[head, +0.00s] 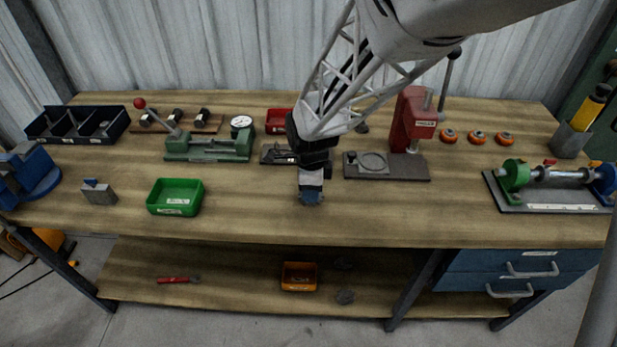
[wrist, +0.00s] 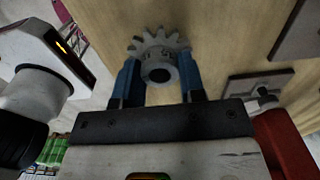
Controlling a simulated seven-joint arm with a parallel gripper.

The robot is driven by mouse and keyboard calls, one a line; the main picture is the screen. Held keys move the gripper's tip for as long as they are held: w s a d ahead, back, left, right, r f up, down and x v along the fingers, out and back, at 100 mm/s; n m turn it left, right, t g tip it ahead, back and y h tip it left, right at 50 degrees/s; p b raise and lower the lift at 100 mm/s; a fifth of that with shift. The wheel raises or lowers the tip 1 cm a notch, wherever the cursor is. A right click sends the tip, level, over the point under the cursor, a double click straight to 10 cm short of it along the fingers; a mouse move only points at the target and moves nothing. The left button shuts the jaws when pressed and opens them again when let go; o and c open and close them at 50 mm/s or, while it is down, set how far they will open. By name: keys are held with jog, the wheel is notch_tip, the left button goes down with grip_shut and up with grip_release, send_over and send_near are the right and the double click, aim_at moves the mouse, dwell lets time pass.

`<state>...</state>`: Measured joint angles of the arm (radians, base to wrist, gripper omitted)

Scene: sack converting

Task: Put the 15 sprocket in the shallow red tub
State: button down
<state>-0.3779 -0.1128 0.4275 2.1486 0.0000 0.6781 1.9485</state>
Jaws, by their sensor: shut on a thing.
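My gripper (head: 311,197) is over the front middle of the bench in the head view, pointing down. In the wrist view its blue fingers are shut on a grey toothed sprocket (wrist: 158,55) with a round hub. No number on the sprocket can be read. In the head view the sprocket is too small to make out at the fingertips. A red tub (head: 278,122) stands at the back middle of the bench, behind my gripper and partly hidden by my arm.
A green tub (head: 175,198) stands front left. A green vise-like fixture (head: 210,149) and a dark fixture (head: 279,155) stand before the red tub. A red press (head: 411,118) with a grey base plate (head: 400,174) is to the right. The front bench strip is mostly clear.

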jog(key=s+d+r, duration=0.1)
jog(key=s+d, duration=0.3)
jog(key=s, duration=0.8)
jog(key=shift+s+d+r, duration=0.15)
jog(key=shift+s+d, duration=0.1)
jog(key=shift+d, duration=0.1)
jog(key=shift+w, duration=0.15)
notch_tip(320, 180, up, 6)
send_over(286, 117)
jog(key=s, duration=0.5)
jog(key=shift+w+d, duration=0.2)
jog(key=shift+w, duration=0.05)
jog(key=shift+f, duration=2.65)
jog(key=shift+f, duration=2.5)
jog(key=shift+f, duration=0.15)
